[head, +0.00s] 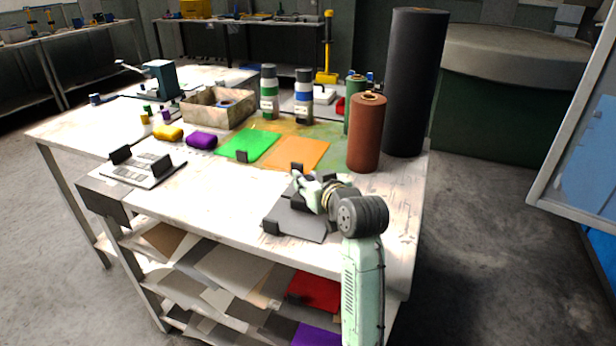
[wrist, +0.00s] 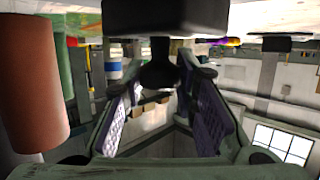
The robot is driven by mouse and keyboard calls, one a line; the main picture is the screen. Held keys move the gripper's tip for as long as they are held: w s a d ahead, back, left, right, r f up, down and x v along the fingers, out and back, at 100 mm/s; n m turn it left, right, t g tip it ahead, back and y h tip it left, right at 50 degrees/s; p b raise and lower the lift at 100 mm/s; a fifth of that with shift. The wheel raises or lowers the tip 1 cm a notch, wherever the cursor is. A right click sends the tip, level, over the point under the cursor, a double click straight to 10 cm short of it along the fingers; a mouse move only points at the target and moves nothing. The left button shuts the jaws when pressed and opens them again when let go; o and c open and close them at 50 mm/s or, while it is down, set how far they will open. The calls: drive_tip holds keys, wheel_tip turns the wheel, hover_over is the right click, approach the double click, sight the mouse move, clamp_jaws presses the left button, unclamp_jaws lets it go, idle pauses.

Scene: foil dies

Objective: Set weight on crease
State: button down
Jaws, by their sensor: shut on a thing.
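My gripper (head: 300,182) is over the front right of the workbench. In the wrist view my gripper (wrist: 161,88) is shut on the dark knob of a black block-shaped weight (wrist: 165,14). In the head view the weight (head: 297,168) shows as a small dark shape at the fingertips, by the front edge of the orange sheet (head: 298,153). I cannot tell whether it touches anything. A dark grey plate (head: 300,224) lies below my arm, with a black block (head: 270,227) at its front left corner. My arm hides part of the plate. I cannot make out a crease.
A green sheet (head: 250,143) with a black block (head: 242,156) lies left of the orange one. A brown roll (head: 366,135) and a tall black roll (head: 415,80) stand at right. A pale plate (head: 140,170) with black blocks lies left. The bench between is clear.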

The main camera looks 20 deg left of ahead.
drive_tip(key=shift+r, duration=0.1)
drive_tip(key=c, duration=1.7)
unclamp_jaws()
drive_tip(key=shift+f, duration=0.2)
drive_tip(key=o, duration=0.4)
drive_tip(key=shift+r, duration=0.2)
drive_tip(key=b+v, duration=0.2)
drive_tip(key=v, duration=1)
drive_tip(key=shift+s, duration=0.1)
